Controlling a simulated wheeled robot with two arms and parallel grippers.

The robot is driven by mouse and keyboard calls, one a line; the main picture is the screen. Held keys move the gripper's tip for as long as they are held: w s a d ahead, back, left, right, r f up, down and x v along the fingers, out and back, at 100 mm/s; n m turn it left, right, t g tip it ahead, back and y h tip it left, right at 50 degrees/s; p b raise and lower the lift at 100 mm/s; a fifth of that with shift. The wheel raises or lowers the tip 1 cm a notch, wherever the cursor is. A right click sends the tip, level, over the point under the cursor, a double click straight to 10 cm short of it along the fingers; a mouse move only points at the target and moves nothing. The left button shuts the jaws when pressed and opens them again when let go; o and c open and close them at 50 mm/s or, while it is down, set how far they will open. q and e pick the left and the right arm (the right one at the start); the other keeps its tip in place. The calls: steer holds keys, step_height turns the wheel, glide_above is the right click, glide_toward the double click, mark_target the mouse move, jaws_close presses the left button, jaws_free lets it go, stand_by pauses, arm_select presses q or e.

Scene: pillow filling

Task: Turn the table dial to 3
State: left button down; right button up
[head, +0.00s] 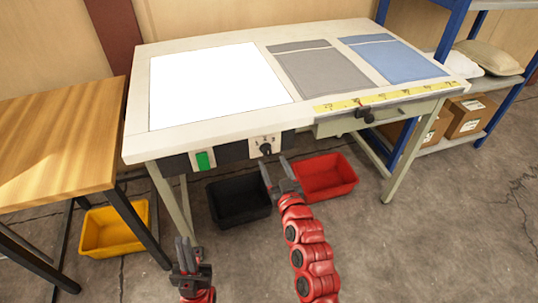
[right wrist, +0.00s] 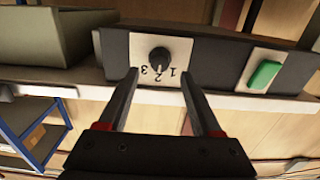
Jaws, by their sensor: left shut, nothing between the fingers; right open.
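The table dial (head: 265,148) is a black knob on a pale plate on the table's front panel. In the right wrist view the dial (right wrist: 159,56) shows close up, with 1, 2 and 3 marked on its plate. I cannot tell for sure which number it points to. My right gripper (head: 275,172) is open just in front of and below the dial. In the right wrist view its fingers (right wrist: 160,80) are apart, with the knob beyond and between their tips, apparently untouched. My left gripper (head: 184,248) is shut and empty, low at the front left.
A green button (head: 205,160) sits left of the dial. White, grey and blue flat pieces lie on the work table (head: 200,124). A drawer (head: 385,117) is at the right. Black (head: 238,203), red (head: 333,188) and yellow (head: 108,236) bins stand on the floor.

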mark_target(268, 153)
steer(key=shift+x, duration=2.35)
jaws_close()
